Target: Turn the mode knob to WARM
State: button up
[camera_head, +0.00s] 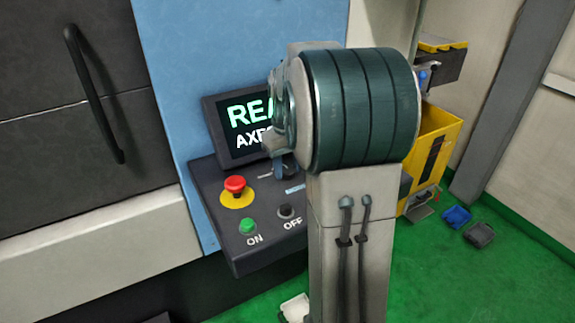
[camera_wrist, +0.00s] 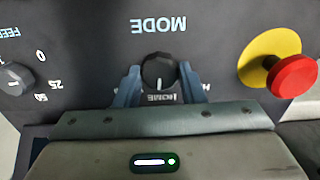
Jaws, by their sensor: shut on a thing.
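The mode knob (camera_wrist: 158,66) is a round black knob under the upside-down word MODE in the wrist view. Its white pointer line faces the HOME label (camera_wrist: 161,98). Other labels beside HOME are mostly covered by my fingers, and I cannot read WARM. My gripper (camera_wrist: 160,79) has one blue-grey finger on each side of the knob and is shut on it. In the head view my arm hides most of the knob and gripper.
A red emergency button on a yellow ring (camera_head: 235,186) sits close to the mode knob. A green ON button (camera_head: 247,226) and a black OFF button (camera_head: 286,211) are on the same panel. A feed knob (camera_wrist: 15,79) is on the other side. A screen (camera_head: 240,128) stands behind.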

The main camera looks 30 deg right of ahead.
aim_at(287, 169)
jog(key=m, duration=0.4)
jog(key=shift+m, duration=1.8)
jog(key=o, duration=1)
notch_tip(287, 169, up, 14)
